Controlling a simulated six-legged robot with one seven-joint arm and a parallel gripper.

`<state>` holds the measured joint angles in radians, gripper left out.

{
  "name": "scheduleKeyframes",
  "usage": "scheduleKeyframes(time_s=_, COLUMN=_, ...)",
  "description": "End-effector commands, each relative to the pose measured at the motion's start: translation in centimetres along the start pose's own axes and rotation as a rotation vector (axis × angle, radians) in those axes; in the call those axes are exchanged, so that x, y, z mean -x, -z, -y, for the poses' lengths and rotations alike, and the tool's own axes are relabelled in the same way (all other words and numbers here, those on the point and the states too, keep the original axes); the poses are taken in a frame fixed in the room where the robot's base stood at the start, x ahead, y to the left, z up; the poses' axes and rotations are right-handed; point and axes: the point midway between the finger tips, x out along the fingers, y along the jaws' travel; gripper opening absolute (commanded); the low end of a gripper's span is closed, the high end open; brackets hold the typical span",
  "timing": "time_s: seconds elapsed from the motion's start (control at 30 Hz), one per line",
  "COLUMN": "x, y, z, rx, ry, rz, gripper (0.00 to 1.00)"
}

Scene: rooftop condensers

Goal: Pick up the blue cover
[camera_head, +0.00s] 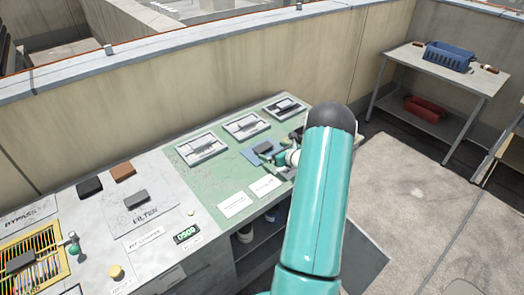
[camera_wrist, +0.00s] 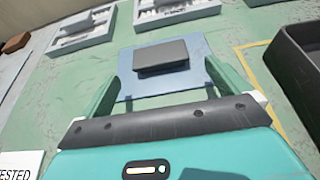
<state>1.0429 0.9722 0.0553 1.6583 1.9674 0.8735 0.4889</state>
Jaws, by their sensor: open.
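The blue cover (camera_head: 255,154), a flat blue plate with a dark grey block-shaped handle on top, lies on the green part of the bench. In the wrist view the blue cover (camera_wrist: 195,47) is straight ahead, its dark handle (camera_wrist: 163,57) near the middle. My gripper (camera_head: 274,155) is at the cover's right side in the head view, partly hidden by my teal arm. In the wrist view the two teal fingers of my gripper (camera_wrist: 165,72) are apart, one towards each side of the cover. The handle is between them, with visible gaps on both sides.
Grey framed trays (camera_head: 201,148) stand behind the cover in a row. A dark-walled bin (camera_wrist: 305,45) is close on the right in the wrist view. White labels (camera_head: 234,204) lie in front. A filter plate (camera_head: 139,206) is at left; a side table holds a blue crate (camera_head: 449,57).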

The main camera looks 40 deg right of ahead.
Motion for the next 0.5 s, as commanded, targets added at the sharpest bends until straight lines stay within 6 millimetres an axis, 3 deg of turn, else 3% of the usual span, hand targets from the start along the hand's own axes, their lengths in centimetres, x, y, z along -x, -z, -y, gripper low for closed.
scheduleKeyframes(time_s=0.5, x=-6.0, y=-0.4, z=-0.3, rx=0.001, ry=-0.003, rz=-0.001, gripper=1.0)
